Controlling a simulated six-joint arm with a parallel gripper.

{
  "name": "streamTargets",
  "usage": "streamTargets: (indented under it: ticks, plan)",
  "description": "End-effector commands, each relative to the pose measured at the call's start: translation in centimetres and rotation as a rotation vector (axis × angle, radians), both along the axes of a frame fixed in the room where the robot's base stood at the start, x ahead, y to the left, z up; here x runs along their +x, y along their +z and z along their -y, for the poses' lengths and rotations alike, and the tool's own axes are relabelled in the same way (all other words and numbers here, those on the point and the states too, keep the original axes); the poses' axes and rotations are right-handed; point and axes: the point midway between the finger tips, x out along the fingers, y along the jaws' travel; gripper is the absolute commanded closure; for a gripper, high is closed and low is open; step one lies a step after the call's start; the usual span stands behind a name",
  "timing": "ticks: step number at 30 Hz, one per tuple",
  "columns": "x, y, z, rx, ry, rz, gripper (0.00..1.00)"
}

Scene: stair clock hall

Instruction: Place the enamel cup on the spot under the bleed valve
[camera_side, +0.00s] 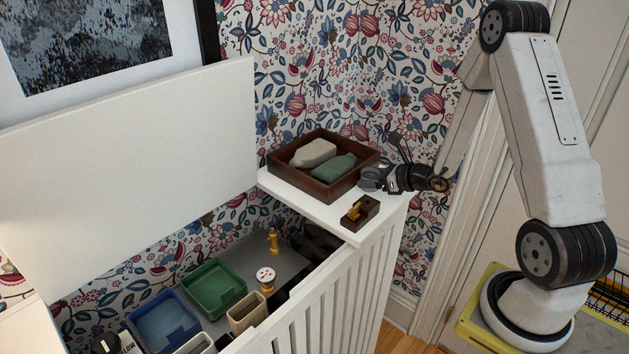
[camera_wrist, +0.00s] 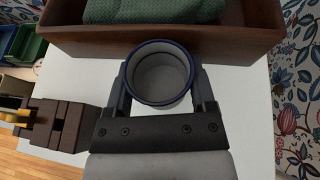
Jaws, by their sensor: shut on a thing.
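The enamel cup (camera_wrist: 160,73) is white with a blue rim. In the wrist view it sits upright relative to my gripper and looks empty. My gripper (camera_wrist: 162,92) is shut on it, one finger on each side. In the side view my gripper (camera_side: 376,179) is over the white shelf, right beside the brown tray; the cup is hard to make out there. I cannot tell whether the cup touches the shelf. Inside the open cabinet are a brass fitting (camera_side: 273,242) and a white-topped brass valve (camera_side: 266,278); which is the bleed valve is unclear. The spot is not discernible.
The brown tray (camera_side: 323,197) holds a beige and a green bundle. A dark wooden block (camera_side: 359,212) with a brass piece sits at the shelf's front. A green bin (camera_side: 214,288), a blue bin (camera_side: 163,320) and a tan box (camera_side: 247,312) stand in the cabinet behind its slatted front (camera_side: 335,290).

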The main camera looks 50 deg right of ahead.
Motion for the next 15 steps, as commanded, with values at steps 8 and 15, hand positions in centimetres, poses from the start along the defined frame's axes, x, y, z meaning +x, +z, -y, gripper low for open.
streamTargets:
  ticks: [8, 15]
  plan:
    - [0.00, -0.32, -0.01, 0.001, 0.000, -0.001, 0.86]
    - [-0.01, -0.28, -0.01, 0.000, 0.000, 0.000, 0.14]
